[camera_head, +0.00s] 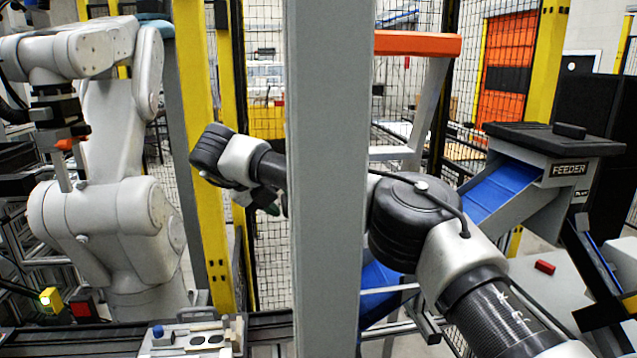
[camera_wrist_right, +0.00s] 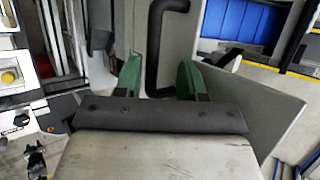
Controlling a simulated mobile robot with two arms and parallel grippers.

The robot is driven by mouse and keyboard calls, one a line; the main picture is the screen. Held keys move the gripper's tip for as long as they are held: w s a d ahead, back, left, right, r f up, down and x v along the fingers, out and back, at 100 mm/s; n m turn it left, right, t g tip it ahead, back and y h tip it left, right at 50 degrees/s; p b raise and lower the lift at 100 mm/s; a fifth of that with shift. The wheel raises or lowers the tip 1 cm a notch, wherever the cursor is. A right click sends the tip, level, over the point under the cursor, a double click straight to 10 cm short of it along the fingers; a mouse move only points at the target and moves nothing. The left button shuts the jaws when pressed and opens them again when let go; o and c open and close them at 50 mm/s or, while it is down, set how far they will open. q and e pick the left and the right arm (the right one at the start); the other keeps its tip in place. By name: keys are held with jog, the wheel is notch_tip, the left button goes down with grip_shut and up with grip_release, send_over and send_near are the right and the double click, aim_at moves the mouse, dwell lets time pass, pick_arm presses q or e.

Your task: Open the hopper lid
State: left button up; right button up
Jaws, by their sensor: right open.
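The feeder hopper stands at the right in the head view, with a dark flat lid (camera_head: 525,137) lying closed on top. A small black block-like handle (camera_head: 569,131) sits on the lid. My right gripper (camera_head: 268,204) is far to the left of the lid, partly hidden behind a grey post. In the right wrist view its two green fingers (camera_wrist_right: 160,78) are apart, with nothing held. A black bent bar handle (camera_wrist_right: 155,45) on a grey panel shows between and beyond them; I cannot tell whether they touch it. My left gripper is not in view.
The grey post (camera_head: 327,180) stands upright mid-view, in front of part of my right arm. A white industrial robot (camera_head: 105,215) stands at the left. A blue chute (camera_head: 497,190) slopes down from the feeder. A red block (camera_head: 544,267) lies on a pale surface below it.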

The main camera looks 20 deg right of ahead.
jog(key=s+d+r+b, duration=0.5)
jog(key=s+d+r, duration=0.3)
jog(key=shift+s+r, duration=0.3)
jog(key=shift+r, duration=0.05)
